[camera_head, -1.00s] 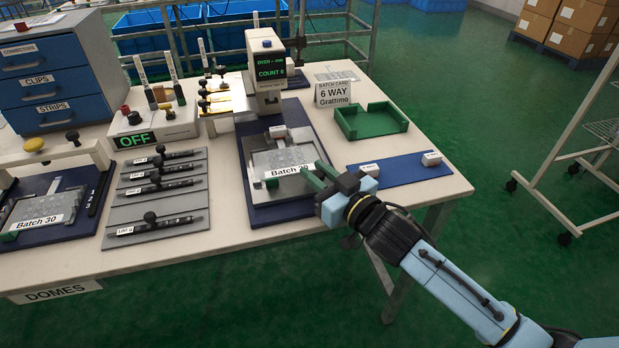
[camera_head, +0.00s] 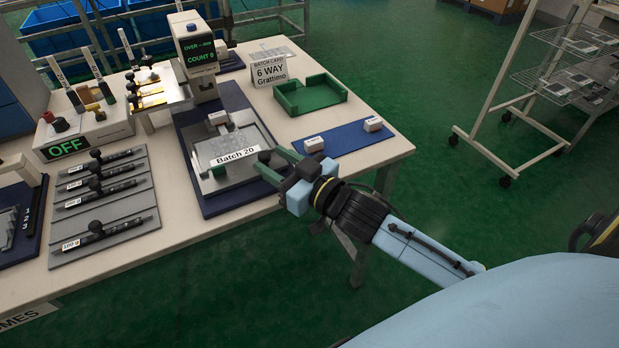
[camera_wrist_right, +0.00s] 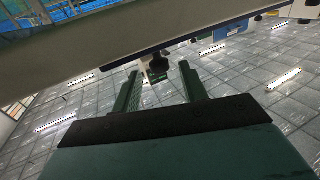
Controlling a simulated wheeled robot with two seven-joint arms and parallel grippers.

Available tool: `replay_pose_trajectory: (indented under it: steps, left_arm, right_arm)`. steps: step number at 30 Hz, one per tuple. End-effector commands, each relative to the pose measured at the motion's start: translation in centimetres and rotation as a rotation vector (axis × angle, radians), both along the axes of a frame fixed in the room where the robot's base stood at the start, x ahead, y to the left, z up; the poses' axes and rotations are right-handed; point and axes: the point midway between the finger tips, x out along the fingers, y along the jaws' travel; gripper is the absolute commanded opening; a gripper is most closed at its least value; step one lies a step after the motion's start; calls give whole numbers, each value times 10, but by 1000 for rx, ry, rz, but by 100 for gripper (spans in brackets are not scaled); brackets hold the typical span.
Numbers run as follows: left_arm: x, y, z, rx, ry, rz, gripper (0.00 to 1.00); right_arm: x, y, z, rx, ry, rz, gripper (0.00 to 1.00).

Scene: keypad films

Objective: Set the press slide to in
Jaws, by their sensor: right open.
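The press (camera_head: 196,58) stands at the back of the table with a display reading "OVER" and "COUNT 0". In front of it a grey slide plate (camera_head: 212,150) with a "Batch 20" label (camera_head: 234,156) lies on a dark blue base (camera_head: 188,128), drawn toward the table's front. A small dark knob (camera_head: 219,171) shows at the plate's front left. My right gripper (camera_head: 268,166) is at the plate's front right corner; whether it touches is unclear. In the right wrist view its fingers (camera_wrist_right: 160,88) are apart, with a dark knob (camera_wrist_right: 158,64) beyond them. My left gripper is out of view.
A green tray (camera_head: 310,96) and a "6 WAY Grattimo" card (camera_head: 270,71) stand to the right. A blue mat (camera_head: 345,139) holds two white blocks. A grey rack with several knobbed bars (camera_head: 100,205) and a box reading "OFF" (camera_head: 84,135) are left.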

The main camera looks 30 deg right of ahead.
Motion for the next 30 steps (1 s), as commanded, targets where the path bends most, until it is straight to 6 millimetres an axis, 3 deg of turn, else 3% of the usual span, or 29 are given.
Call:
replay_pose_trajectory:
  steps: [9, 15, 21, 30]
  left_arm:
    - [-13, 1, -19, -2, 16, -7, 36]
    - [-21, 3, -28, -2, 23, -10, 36]
    - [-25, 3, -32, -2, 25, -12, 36]
    - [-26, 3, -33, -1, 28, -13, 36]
  right_arm:
    - [-54, -19, 0, 0, 4, 0, 43]
    - [-79, -28, 0, -1, 3, 0, 43]
    - [-92, -33, 1, -1, 0, 0, 43]
    - [-94, -33, 0, -1, -1, 1, 43]
